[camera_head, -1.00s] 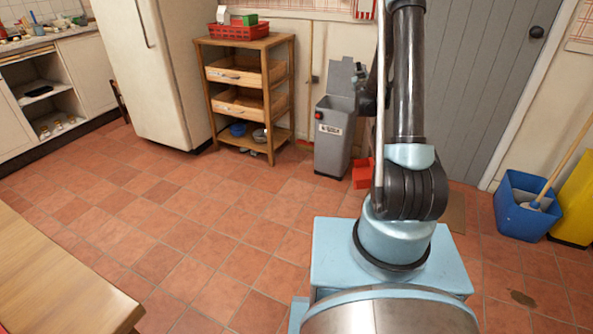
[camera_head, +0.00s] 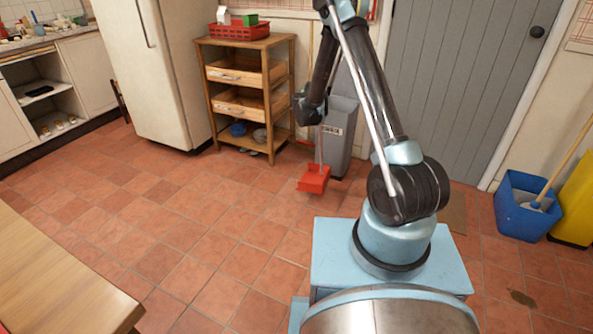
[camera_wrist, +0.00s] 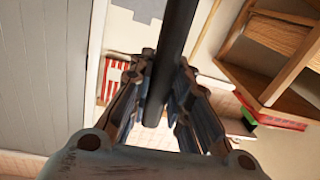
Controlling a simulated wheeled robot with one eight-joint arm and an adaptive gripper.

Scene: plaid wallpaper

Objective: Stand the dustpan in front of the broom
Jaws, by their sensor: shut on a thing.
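The dustpan (camera_head: 313,179) is a red pan on a long upright handle, in front of the grey bin in the head view. My gripper (camera_head: 308,112) is shut on its handle, well above the pan. In the wrist view the handle (camera_wrist: 178,35) is a dark rod running between the fingers (camera_wrist: 160,95). I cannot tell whether the pan touches the floor. The broom (camera_head: 311,45) seems to be the thin pole against the wall between the shelf and the bin. My arm hides part of it, and its head is not clear.
A wooden shelf (camera_head: 246,86) with a red basket (camera_head: 238,31) stands left of the dustpan. The grey bin (camera_head: 338,140) is close behind it. A blue bucket (camera_head: 520,212) with a mop stands far right. The tiled floor in front is clear.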

